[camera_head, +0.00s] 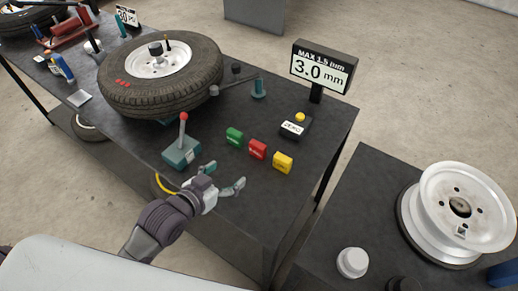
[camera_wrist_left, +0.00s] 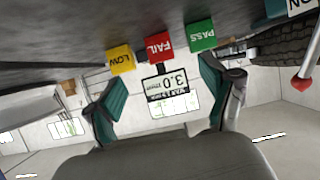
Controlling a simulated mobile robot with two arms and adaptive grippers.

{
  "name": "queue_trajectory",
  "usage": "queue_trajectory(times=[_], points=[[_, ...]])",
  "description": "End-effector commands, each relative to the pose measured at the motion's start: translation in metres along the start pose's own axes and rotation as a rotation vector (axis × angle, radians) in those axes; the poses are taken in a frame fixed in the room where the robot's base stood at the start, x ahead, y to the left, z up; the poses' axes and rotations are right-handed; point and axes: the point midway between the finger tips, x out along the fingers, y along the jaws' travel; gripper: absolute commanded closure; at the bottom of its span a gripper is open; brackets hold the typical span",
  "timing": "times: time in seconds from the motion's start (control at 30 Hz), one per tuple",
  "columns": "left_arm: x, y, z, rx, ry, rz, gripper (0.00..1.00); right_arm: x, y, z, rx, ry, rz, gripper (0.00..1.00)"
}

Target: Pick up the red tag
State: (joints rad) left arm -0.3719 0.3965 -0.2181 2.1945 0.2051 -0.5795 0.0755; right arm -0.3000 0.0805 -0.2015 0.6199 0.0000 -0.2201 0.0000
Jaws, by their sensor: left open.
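The red tag (camera_head: 257,149) lies on the dark workbench, between the green tag (camera_head: 234,137) on its left and the yellow tag (camera_head: 283,162) on its right. My left gripper (camera_head: 224,177) is open and empty above the front edge of the bench, short of the tags. In the left wrist view, which is upside down, the red tag (camera_wrist_left: 159,49) reads FAIL and sits beyond and between the open fingers (camera_wrist_left: 165,95). The yellow tag (camera_wrist_left: 121,59) reads LOW and the green tag (camera_wrist_left: 201,36) reads PASS. My right gripper is not in view.
A teal box with a red-knobbed lever (camera_head: 182,150) stands just left of the gripper. A tyre (camera_head: 160,75) lies behind it. A ZERO button box (camera_head: 296,127) and a 3.0 mm display (camera_head: 322,68) stand behind the tags. Another table with a bare rim (camera_head: 465,215) is at right.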

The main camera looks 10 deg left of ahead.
Motion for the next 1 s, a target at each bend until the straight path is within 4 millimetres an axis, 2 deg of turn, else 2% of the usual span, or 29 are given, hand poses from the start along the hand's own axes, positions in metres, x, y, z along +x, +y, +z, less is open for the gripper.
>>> queue_trajectory(times=[0.1,0.23,0.3,0.6,0.87,1.0], points=[[0.006,-0.003,-0.016,0.007,0.091,0.021,0.17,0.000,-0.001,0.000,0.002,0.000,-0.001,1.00],[0.013,-0.004,-0.024,0.005,0.129,0.029,0.17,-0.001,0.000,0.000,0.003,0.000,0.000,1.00],[0.023,-0.004,-0.027,0.004,0.132,0.028,0.17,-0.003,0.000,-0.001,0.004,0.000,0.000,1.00],[0.079,-0.002,-0.033,0.004,0.129,0.028,0.17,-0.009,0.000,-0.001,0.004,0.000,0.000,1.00],[0.099,-0.001,-0.034,0.005,0.127,0.028,0.17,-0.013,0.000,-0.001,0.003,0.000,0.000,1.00],[0.119,0.002,-0.035,0.005,0.126,0.029,0.17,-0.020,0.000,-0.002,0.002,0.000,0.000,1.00]])
